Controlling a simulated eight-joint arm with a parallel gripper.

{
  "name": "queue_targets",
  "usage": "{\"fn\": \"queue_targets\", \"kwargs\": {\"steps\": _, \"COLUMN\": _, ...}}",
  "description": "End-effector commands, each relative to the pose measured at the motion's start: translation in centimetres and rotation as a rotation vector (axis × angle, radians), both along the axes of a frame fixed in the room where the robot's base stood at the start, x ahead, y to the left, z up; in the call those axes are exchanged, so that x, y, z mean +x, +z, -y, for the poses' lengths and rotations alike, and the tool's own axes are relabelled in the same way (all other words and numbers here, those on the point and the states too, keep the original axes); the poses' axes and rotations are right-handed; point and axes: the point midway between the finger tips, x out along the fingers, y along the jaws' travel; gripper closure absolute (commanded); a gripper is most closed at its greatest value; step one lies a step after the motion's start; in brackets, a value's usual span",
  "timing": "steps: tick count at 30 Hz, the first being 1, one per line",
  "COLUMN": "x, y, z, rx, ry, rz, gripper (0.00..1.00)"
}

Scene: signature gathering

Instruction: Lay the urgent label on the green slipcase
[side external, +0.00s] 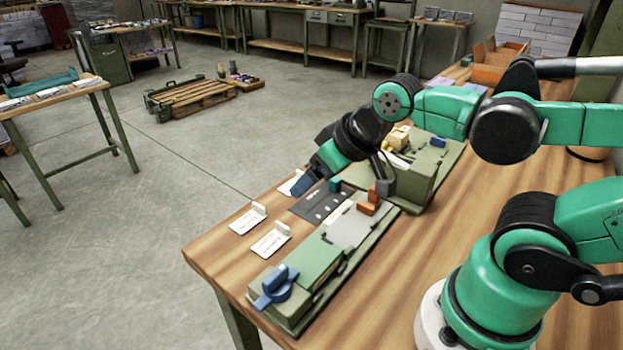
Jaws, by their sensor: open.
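My gripper (326,180) is open above the far left part of the work, apart from the nearer labels. It seems to hold nothing, though its fingertips are hard to make out. Two pale labels with upright tabs, a farther one (247,219) and a nearer one (271,241), lie flat on the table's left side. A third pale label (288,187) is partly hidden by my gripper. Their print is too small to tell which is urgent. A green block, seemingly the green slipcase (312,258), lies in the near fixture beside a blue clamp (275,284).
The wooden table (455,255) also bears a grey plate (349,228), an orange clamp (369,203), a dark plate (318,207) and a taller green box (420,178) at the back. Bare wood lies to the right of the near fixture and in the front left corner.

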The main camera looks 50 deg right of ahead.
Motion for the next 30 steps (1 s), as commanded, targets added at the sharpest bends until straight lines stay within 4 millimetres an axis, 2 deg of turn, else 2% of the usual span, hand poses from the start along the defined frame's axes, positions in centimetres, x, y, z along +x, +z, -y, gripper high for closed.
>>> {"fn": "queue_targets", "kwargs": {"steps": 5, "x": 0.4, "y": 0.2, "z": 0.2, "rx": -0.040, "ry": 0.028, "rz": -0.017, "gripper": 0.21}}
{"fn": "queue_targets", "kwargs": {"steps": 8, "x": 1.5, "y": 0.6, "z": 0.8, "rx": -0.143, "ry": 0.098, "rz": -0.061, "gripper": 0.21}}
{"fn": "queue_targets", "kwargs": {"steps": 12, "x": 4.1, "y": 0.9, "z": 2.3, "rx": -0.373, "ry": 0.260, "rz": -0.177, "gripper": 0.21}}
{"fn": "queue_targets", "kwargs": {"steps": 17, "x": 7.7, "y": 0.4, "z": 4.1, "rx": -0.641, "ry": 0.451, "rz": -0.348, "gripper": 0.21}}
{"fn": "queue_targets", "kwargs": {"steps": 23, "x": 12.0, "y": -1.7, "z": 6.0, "rx": -0.929, "ry": 0.670, "rz": -0.598, "gripper": 0.21}}
{"fn": "queue_targets", "kwargs": {"steps": 30, "x": 15.5, "y": -6.1, "z": 7.5, "rx": -1.189, "ry": 0.889, "rz": -0.955, "gripper": 0.21}}
